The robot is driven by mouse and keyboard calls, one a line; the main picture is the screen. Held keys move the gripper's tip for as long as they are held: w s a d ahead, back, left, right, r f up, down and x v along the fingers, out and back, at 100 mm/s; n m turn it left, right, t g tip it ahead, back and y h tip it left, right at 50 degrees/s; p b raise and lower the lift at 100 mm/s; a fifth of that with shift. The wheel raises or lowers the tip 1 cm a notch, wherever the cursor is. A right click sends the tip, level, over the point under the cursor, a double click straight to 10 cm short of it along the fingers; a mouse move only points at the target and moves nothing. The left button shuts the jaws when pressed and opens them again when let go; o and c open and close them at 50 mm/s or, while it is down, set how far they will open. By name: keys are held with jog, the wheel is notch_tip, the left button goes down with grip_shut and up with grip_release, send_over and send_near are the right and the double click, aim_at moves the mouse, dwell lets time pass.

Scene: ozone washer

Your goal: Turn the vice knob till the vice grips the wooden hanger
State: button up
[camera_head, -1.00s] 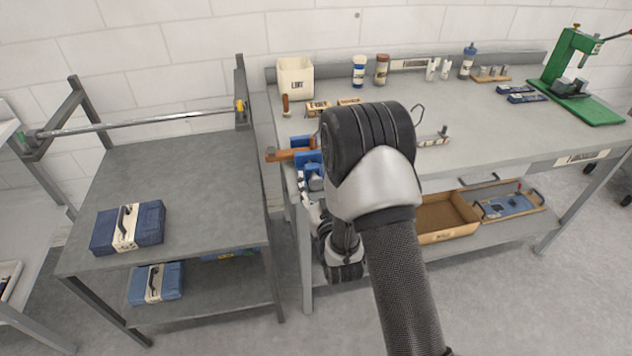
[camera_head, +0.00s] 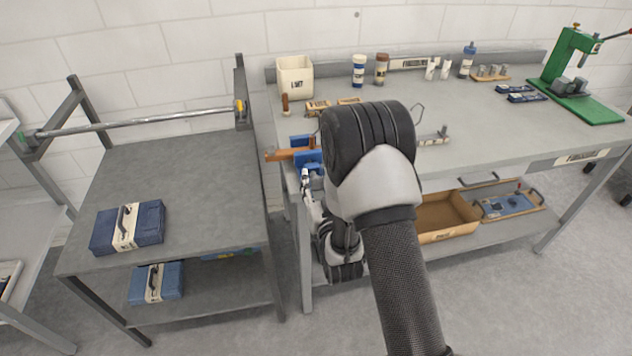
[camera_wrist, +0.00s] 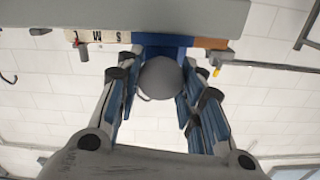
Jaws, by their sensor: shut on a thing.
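The blue vice (camera_head: 308,160) is fixed at the left front corner of the grey workbench. The wooden hanger (camera_head: 284,154) lies across the vice between its jaws, its end sticking out to the left; whether the jaws touch it I cannot tell. In the wrist view the vice (camera_wrist: 163,42) and the hanger (camera_wrist: 205,43) show beyond the grey round knob (camera_wrist: 161,78). My gripper (camera_wrist: 160,92) has its blue-padded fingers on both sides of the knob, shut on it. In the head view my gripper (camera_head: 306,182) is at the front of the vice, partly hidden by my arm.
A low shelf trolley (camera_head: 180,175) with a blue case (camera_head: 128,227) stands left of the bench. A white bin (camera_head: 295,77), bottles and small boxes stand along the bench's back. A green press (camera_head: 575,80) is at the right. The bench's middle right is clear.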

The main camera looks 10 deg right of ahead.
jog(key=shift+m, duration=2.2)
jog(key=o, duration=1.1)
jog(key=shift+c, duration=0.2)
